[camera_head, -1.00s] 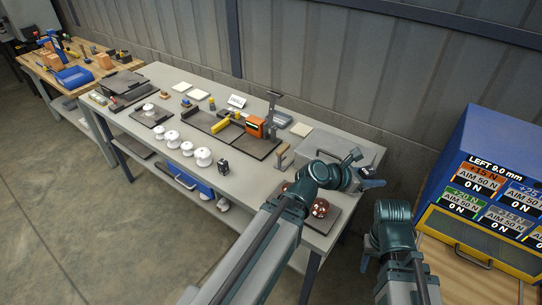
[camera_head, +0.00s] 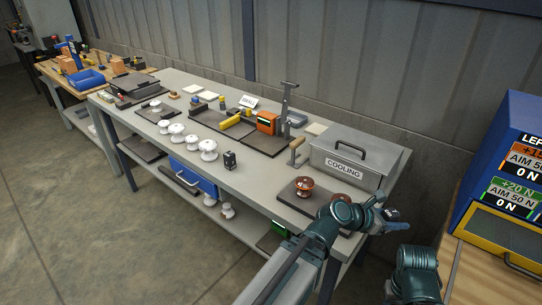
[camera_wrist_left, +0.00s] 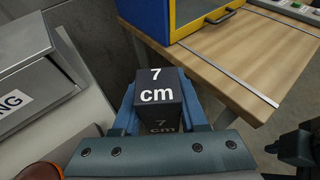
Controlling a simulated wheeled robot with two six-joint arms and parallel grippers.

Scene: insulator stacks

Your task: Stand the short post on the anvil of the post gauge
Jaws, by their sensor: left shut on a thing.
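My left gripper (camera_head: 392,216) is shut on a black block (camera_wrist_left: 159,92) lettered "7 cm" in white. It holds the block beyond the table's right end, in front of the cabinet. I cannot tell whether this block is the short post. Several white ribbed posts (camera_head: 208,149) stand in a row along the table's front edge. A brown ribbed post (camera_head: 304,186) stands on a dark mat at the right. An orange box (camera_head: 267,123) beside a tall upright stand (camera_head: 286,108) may be the post gauge. Its anvil cannot be made out.
A grey box marked COOLING (camera_head: 345,170) fills the table's back right. A small black block (camera_head: 230,160) stands near the front edge. A blue cabinet (camera_head: 462,200) with force labels stands on a wooden bench (camera_head: 455,270) at the right.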

